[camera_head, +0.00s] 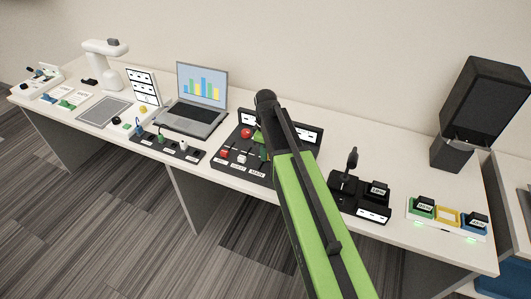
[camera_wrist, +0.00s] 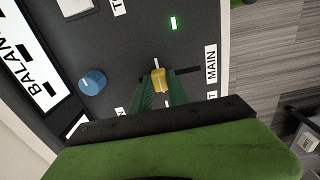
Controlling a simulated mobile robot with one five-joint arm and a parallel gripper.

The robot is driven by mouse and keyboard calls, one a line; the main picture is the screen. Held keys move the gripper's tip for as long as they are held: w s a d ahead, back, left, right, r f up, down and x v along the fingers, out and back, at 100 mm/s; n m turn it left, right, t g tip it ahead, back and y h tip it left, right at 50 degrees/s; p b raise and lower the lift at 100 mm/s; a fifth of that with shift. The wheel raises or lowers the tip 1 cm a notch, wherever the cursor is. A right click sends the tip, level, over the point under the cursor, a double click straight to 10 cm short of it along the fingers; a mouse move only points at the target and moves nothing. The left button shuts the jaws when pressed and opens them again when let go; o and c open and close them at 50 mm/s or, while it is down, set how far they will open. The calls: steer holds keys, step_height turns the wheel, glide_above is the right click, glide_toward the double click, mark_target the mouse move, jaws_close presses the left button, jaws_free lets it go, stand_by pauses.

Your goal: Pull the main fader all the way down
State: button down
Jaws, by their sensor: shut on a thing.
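The dark mixer panel (camera_head: 232,142) stands on the table in the head view, partly covered by my green arm. In the wrist view the panel (camera_wrist: 122,55) fills the middle. A yellow fader cap (camera_wrist: 158,79) sits in line with a label reading MAIN (camera_wrist: 211,65). My gripper (camera_wrist: 159,86) has its green fingers closed around the yellow cap. A short dark stretch of slot shows between the cap and the MAIN label.
A blue knob (camera_wrist: 92,82) and a white BALANCE label (camera_wrist: 40,88) lie beside the fader. A green light (camera_wrist: 173,23) glows on the panel. A laptop (camera_head: 196,100) stands left of the panel; a black device with a lever (camera_head: 351,160) stands right.

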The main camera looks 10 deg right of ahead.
mark_target(260, 168)
stand_by(0.9)
steer(key=shift+s+a, duration=0.8)
steer(key=shift+s, duration=0.3)
steer(key=shift+s+a, duration=0.8)
steer(key=shift+s, duration=0.3)
steer(key=c, duration=1.3)
jaws_free()
steer(key=shift+r+p, duration=0.3)
steer(key=shift+p, duration=0.05)
step_height(260, 168, up, 17)
steer(key=p, duration=1.6)
steer(key=shift+f+p, duration=0.1)
steer(key=shift+p, duration=0.25)
